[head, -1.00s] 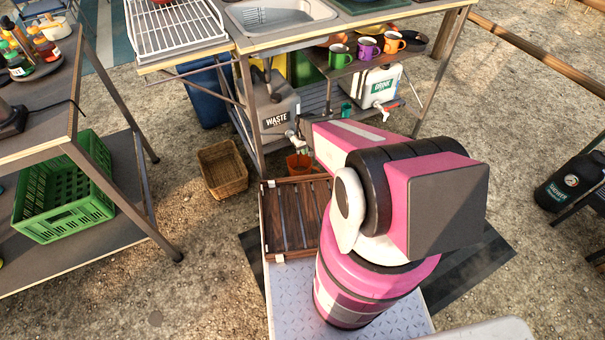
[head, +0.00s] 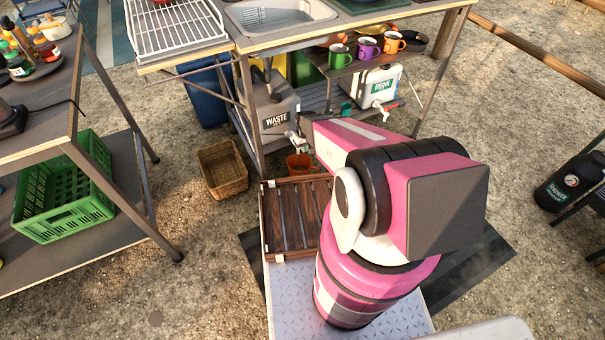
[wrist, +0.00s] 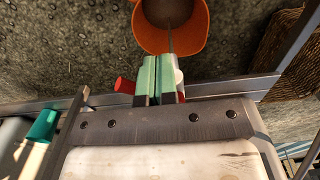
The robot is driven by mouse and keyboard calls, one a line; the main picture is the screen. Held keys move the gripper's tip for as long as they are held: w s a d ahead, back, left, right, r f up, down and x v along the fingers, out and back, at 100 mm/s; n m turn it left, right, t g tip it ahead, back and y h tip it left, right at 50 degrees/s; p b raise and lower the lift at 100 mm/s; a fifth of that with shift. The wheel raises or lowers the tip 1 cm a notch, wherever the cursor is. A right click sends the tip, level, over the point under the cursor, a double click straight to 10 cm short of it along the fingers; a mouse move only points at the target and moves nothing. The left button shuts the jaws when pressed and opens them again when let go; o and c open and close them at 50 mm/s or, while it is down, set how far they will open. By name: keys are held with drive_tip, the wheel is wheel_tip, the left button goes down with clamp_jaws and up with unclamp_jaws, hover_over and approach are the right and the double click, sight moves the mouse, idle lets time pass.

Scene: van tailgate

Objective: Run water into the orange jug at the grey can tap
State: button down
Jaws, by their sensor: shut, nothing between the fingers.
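The grey can (head: 272,108) labelled WASTE stands under the sink counter, with its pale tap (head: 292,136) at its front right. The orange jug (head: 299,164) is on the ground below the tap. The wrist view shows the jug's open mouth (wrist: 202,32) at the top, with a dark inside. A thin grey streak over the mouth looks like running water. My gripper (wrist: 158,62) has mint-green fingers shut together with nothing between them, near the jug's rim. A red part (wrist: 124,86) and a white part sit beside the fingers, partly hidden. My arm hides part of this area in the head view.
A wicker basket (head: 222,168) stands left of the jug. A white can (head: 372,88) labelled DRINK, with its own tap, stands to the right under the mug shelf. A table leg (head: 250,115) is close to the grey can. A slatted wooden tray (head: 290,190) lies nearer me.

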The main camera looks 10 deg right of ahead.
drive_tip(key=shift+w+d+r, duration=0.15)
drive_tip(key=shift+w+r, duration=0.3)
drive_tip(key=shift+r, duration=0.55)
drive_tip(key=shift+w+d+r, duration=0.1)
drive_tip(key=shift+w+r, duration=0.4)
drive_tip(key=shift+r, duration=0.5)
drive_tip(key=shift+w+d+r, duration=0.15)
drive_tip(key=shift+w+r, duration=0.3)
drive_tip(key=shift+r, duration=0.55)
